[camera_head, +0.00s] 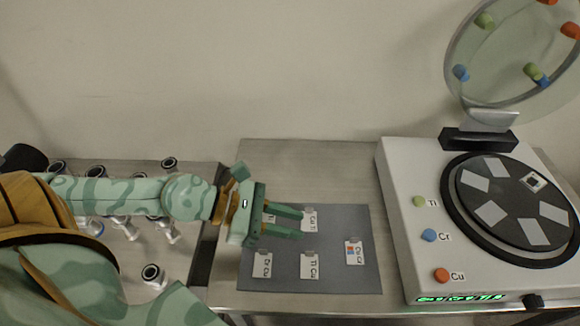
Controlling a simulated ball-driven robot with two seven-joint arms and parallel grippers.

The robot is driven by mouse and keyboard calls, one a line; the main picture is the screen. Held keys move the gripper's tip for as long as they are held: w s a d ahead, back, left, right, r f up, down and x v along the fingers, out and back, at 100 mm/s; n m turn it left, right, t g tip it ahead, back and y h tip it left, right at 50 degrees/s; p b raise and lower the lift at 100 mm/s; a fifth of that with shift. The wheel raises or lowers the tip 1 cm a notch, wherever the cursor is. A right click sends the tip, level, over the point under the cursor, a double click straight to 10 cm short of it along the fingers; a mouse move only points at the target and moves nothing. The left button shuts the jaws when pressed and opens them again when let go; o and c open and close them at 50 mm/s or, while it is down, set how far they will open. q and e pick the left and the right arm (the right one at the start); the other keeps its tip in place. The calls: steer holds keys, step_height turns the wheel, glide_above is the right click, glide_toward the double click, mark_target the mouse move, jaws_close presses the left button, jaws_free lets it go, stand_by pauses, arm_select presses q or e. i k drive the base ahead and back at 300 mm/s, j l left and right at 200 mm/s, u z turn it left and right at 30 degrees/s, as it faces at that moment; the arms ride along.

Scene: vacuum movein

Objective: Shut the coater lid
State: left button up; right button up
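The coater (397,215) is a white box at the right of the table. It has a round black platter (510,200) with several pale plates on it. Its round clear lid (497,50) stands raised, tilted back on a hinge at the rear, with several green, blue and orange knobs on it. My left gripper (302,222) is over the grey mat, left of the coater and well apart from the lid. Its two green fingers are spread with nothing seen between them. My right gripper is not in view.
A grey mat (337,285) with several small labelled cards lies on the metal table (345,155). Several cylindrical fittings stand on a lower surface at the left, under my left arm. The table behind the mat is clear.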

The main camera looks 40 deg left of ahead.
mark_target(483, 117)
steer(key=k+l, duration=0.75)
steer(key=k, duration=0.1)
